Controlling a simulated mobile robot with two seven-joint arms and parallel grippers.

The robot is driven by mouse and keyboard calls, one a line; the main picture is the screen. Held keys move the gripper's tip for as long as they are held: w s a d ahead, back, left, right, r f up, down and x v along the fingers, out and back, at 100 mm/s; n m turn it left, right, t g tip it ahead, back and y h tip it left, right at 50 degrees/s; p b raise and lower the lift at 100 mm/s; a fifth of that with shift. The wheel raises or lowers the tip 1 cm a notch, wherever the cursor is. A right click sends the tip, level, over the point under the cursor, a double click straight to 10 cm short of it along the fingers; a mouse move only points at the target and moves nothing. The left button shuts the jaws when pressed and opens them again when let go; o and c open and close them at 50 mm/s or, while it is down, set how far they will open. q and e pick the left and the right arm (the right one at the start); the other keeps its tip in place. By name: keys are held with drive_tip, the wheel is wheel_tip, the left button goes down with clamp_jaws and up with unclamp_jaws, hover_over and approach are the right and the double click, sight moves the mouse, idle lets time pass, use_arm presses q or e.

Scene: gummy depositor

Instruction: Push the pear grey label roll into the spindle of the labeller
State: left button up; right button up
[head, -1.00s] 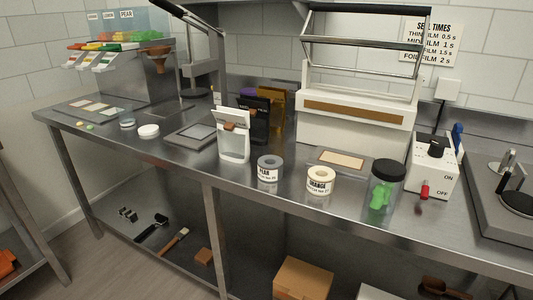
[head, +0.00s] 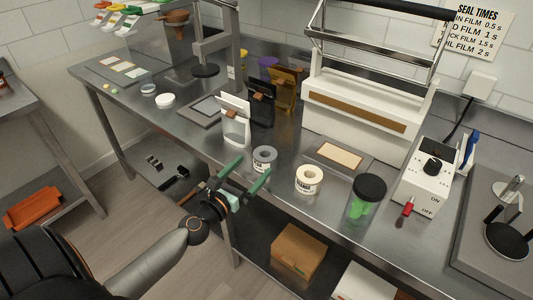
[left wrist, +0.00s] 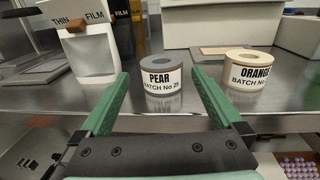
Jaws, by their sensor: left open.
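The grey PEAR label roll (head: 264,158) stands upright on the steel bench near its front edge. In the left wrist view the roll (left wrist: 163,84) sits centred ahead between the fingers, its PEAR label facing me. My left gripper (head: 256,167) is open and empty, with green fingers pointing at the roll from the front of the bench. The fingertips look just short of the roll; contact is not visible. A grey unit with a black disc and upright metal parts (head: 507,238) is at the far right; I cannot tell whether it is the labeller. My right gripper is out of view.
A cream ORANGE roll (head: 309,180) stands right of the grey one, then a dark-lidded jar (head: 366,200) with green contents. A white THIN FILM pouch (head: 235,122) stands behind left. A white control box (head: 428,180) and a large white machine (head: 350,118) stand farther back.

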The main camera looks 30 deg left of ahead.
sight(270, 148)
use_arm(q)
drive_tip(key=w, duration=0.5)
drive_tip(key=shift+w, duration=2.55)
drive_tip(key=shift+c, duration=0.4)
drive_tip(key=c, duration=1.1)
drive_tip(key=shift+r, duration=0.1)
drive_tip(key=shift+r+p, duration=0.8)
drive_tip(key=shift+p, duration=0.1)
wheel_tip(270, 148, up, 2)
drive_tip(key=shift+r+p, duration=0.1)
drive_tip(key=shift+p, duration=0.9)
drive_tip(key=s+r, duration=0.4)
drive_tip(key=shift+s+a+r, duration=0.15)
drive_tip(key=shift+s, duration=0.05)
drive_tip(key=s+r, duration=0.1)
drive_tip(key=s, duration=0.2)
drive_tip(key=s+r, duration=0.2)
drive_tip(key=s, duration=0.1)
drive_tip(key=s+r, duration=0.1)
drive_tip(key=s, duration=0.2)
drive_tip(key=shift+s+a+r, duration=0.35)
drive_tip(key=shift+r, duration=0.05)
